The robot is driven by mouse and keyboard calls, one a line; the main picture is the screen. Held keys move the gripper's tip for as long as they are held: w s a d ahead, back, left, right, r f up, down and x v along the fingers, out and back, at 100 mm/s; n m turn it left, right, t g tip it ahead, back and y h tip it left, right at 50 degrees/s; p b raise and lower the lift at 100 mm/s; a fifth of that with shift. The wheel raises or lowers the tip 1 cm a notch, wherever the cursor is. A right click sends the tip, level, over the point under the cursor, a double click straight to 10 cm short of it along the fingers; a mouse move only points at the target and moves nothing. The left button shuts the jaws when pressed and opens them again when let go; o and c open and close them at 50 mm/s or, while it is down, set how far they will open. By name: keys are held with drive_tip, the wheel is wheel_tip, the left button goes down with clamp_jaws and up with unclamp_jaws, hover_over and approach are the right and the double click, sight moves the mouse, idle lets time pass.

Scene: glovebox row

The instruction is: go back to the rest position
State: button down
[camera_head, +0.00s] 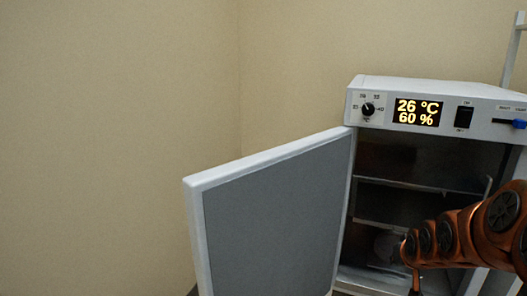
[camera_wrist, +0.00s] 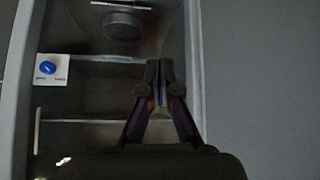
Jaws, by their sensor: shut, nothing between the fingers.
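My gripper (camera_wrist: 160,82) shows in the wrist view with its two fingers together and nothing between them. It is in front of the opening of a white cabinet (camera_head: 430,87). In the head view my copper-coloured arm reaches in from the right edge toward the opening, and the fingertips cannot be made out there. The cabinet door (camera_head: 275,215) stands wide open to the left, with a grey inner panel and a pale rim.
The dark interior has wire shelves (camera_head: 420,185). A round dark part (camera_wrist: 122,26) and a white plate with a blue knob (camera_wrist: 48,68) show in the wrist view. The display (camera_head: 416,112) reads 26 °C and 60 %. A bare wall (camera_head: 110,110) lies behind, left.

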drive_tip(key=s+a+r+g+p, duration=0.1)
drive_tip(key=s+a+r+g, duration=0.1)
drive_tip(key=s+a, duration=0.5)
drive_tip(key=s+a+r+n+g+y+p, duration=0.1)
drive_tip(key=s+a+g, duration=0.3)
drive_tip(key=s, duration=1.2)
drive_tip(key=s+a+r+n+g+y+p, duration=0.1)
drive_tip(key=s+a+r+g+p, duration=0.2)
drive_tip(key=s+a, duration=0.7)
drive_tip(key=shift+s+a+r+g, duration=0.2)
drive_tip(key=shift+s+r+g, duration=0.1)
drive_tip(key=shift+s, duration=0.45)
